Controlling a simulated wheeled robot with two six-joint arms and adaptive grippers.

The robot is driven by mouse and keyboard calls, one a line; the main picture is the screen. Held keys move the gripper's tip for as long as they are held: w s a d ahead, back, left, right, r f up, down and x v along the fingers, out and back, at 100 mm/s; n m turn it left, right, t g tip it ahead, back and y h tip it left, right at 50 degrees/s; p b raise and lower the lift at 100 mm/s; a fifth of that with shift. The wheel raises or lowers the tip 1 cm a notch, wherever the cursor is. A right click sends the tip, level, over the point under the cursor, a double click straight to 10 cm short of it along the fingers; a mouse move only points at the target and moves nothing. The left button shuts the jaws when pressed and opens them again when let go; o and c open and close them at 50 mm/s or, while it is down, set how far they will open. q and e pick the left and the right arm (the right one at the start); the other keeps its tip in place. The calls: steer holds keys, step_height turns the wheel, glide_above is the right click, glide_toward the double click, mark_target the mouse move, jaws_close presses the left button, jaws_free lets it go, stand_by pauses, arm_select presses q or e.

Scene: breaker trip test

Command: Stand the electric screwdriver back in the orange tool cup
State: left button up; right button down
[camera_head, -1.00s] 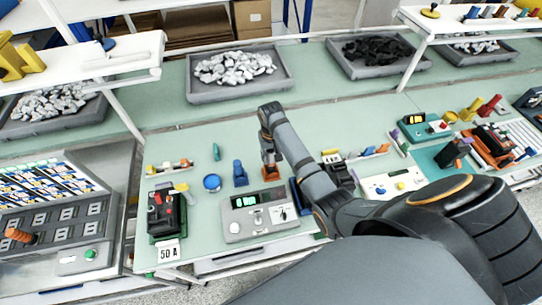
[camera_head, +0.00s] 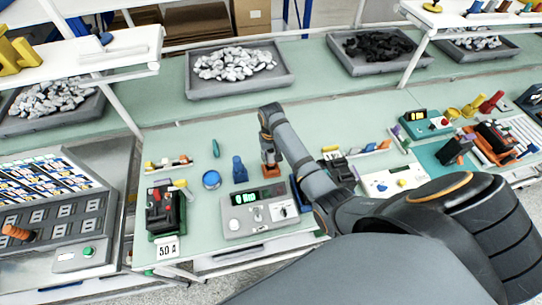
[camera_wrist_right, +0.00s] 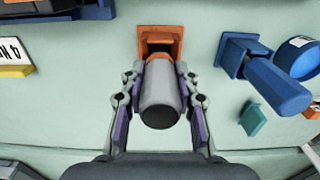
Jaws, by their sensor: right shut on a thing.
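The orange tool cup (camera_head: 269,171) stands on the pale green bench, left of my right forearm in the head view. In the right wrist view the cup (camera_wrist_right: 160,38) shows its square rim and dark opening. My right gripper (camera_wrist_right: 160,110) is shut on the electric screwdriver (camera_wrist_right: 159,97), a grey cylinder seen nearly end-on, with a finger on each side. The screwdriver's far end lines up with the cup opening; I cannot tell how deep it is. In the head view my right gripper (camera_head: 267,148) is just above the cup. My left gripper is out of view.
A blue holder (camera_wrist_right: 240,52) with a blue tool (camera_wrist_right: 277,84) stands close beside the cup. A blue round roll (camera_head: 211,180) and a grey meter box (camera_head: 258,211) are nearby. A black breaker (camera_head: 165,208) stands left. The bench behind the cup is clear.

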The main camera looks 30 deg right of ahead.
steer(key=c, duration=0.9)
jaws_free()
step_height(320, 180, up, 12)
steer(key=shift+f, duration=0.1)
